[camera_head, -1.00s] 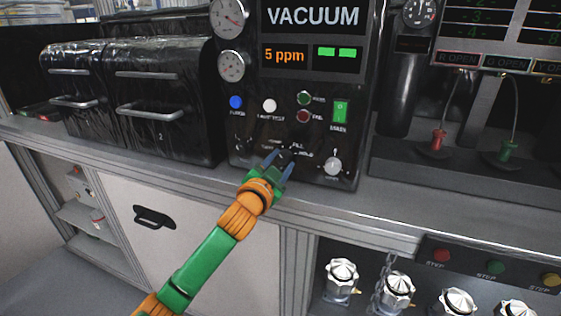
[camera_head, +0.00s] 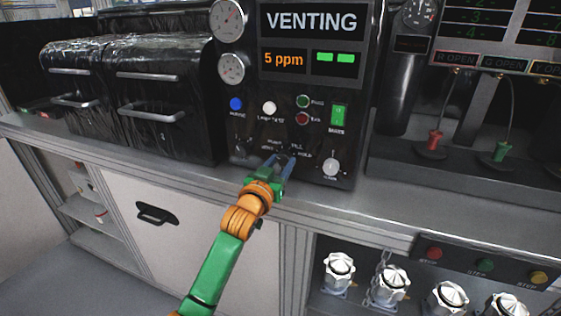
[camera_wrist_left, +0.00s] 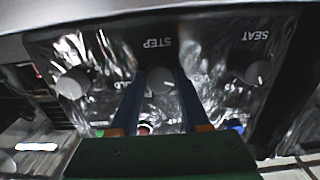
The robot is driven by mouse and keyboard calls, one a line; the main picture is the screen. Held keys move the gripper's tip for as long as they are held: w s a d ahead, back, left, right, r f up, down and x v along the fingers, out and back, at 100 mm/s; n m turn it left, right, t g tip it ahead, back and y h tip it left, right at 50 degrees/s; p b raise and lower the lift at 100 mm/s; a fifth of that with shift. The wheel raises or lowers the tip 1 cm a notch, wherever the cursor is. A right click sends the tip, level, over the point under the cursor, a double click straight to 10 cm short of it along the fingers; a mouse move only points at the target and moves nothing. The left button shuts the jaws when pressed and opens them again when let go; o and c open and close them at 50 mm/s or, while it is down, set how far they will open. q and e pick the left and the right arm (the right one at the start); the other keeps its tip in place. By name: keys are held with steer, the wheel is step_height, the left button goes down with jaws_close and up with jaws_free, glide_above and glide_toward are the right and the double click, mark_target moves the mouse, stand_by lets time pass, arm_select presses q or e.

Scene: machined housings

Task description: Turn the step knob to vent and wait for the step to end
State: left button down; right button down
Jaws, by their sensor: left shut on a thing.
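The black control panel (camera_head: 320,115) stands on the counter, and its screen (camera_head: 310,21) reads VENTING, with "5 ppm" and two green bars below. My left gripper (camera_head: 284,160) reaches up to the panel's lower middle and covers most of the step knob there. In the left wrist view the step knob (camera_wrist_left: 160,80) is grey and round under the label STEP, between the two blue fingers of my left gripper (camera_wrist_left: 158,88), which is shut on it. The knob's pointer direction is hard to read. My right gripper is not in view.
A pale knob (camera_head: 331,167) sits right of the gripper, with a green switch (camera_head: 338,115) above it. Blue (camera_head: 236,104) and white (camera_head: 269,108) buttons sit higher left. Silver knobs (camera_head: 338,270) are below the counter at right.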

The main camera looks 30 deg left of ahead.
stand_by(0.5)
arm_select(q)
steer(key=shift+c, duration=1.9)
jaws_free()
steer(key=b+v, duration=0.1)
steer(key=v, duration=0.6)
